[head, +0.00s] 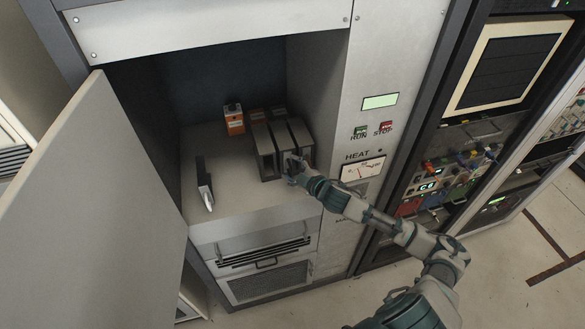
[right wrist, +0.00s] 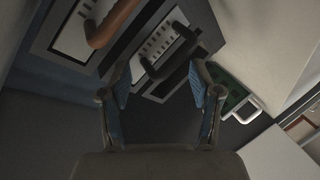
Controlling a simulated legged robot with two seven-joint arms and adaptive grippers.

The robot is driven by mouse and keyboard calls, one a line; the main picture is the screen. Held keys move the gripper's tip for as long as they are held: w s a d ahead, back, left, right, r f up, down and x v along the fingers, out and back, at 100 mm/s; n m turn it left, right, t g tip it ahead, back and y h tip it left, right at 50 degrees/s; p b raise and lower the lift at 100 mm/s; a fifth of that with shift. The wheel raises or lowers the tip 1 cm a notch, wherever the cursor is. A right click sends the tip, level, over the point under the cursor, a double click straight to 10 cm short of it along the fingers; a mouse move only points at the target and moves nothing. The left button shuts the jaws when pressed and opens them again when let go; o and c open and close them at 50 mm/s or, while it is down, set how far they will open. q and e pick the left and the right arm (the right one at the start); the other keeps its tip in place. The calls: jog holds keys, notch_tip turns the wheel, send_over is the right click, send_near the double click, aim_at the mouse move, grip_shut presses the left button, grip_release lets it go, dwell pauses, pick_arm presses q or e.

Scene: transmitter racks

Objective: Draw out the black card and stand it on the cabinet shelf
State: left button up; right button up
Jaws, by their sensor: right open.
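My right gripper (head: 292,168) is at the front of the grey card units on the cabinet shelf (head: 232,205). In the right wrist view its two blue-padded fingers (right wrist: 160,80) are apart. A black handle (right wrist: 170,52) on a pale slotted front lies between and just beyond the fingertips; I cannot tell whether they touch it. I take this to be the black card; its body is hidden. A brown-orange handle (right wrist: 110,24) sits on the neighbouring front. My left gripper is not in view.
An orange box (head: 234,120) stands behind the units (head: 262,150). The open cabinet door (head: 95,200) bounds the left side. A control panel (head: 372,130) flanks the opening on the right. Bare shelf lies between the standing card and the units.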

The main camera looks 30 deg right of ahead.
grip_shut()
jog(key=shift+s+a+f, duration=0.1)
jog(key=shift+s+f, duration=0.05)
dwell(0.4)
jog(key=shift+s, duration=0.15)
jog(key=shift+s+a+f, duration=0.1)
jog(key=shift+s+a, duration=0.1)
jog(key=shift+s, duration=0.7)
jog(key=shift+s+a+f, duration=0.1)
jog(key=shift+s+a, duration=0.15)
jog(key=shift+s, duration=0.65)
jog(key=shift+s+a+f, duration=0.1)
jog(key=shift+s+a, duration=0.1)
jog(key=shift+s, duration=0.7)
jog(key=shift+s+r+p, duration=0.25)
jog(key=shift+s+p, duration=0.05)
jog(key=shift+s, duration=0.05)
jog(key=shift+w+a, duration=0.1)
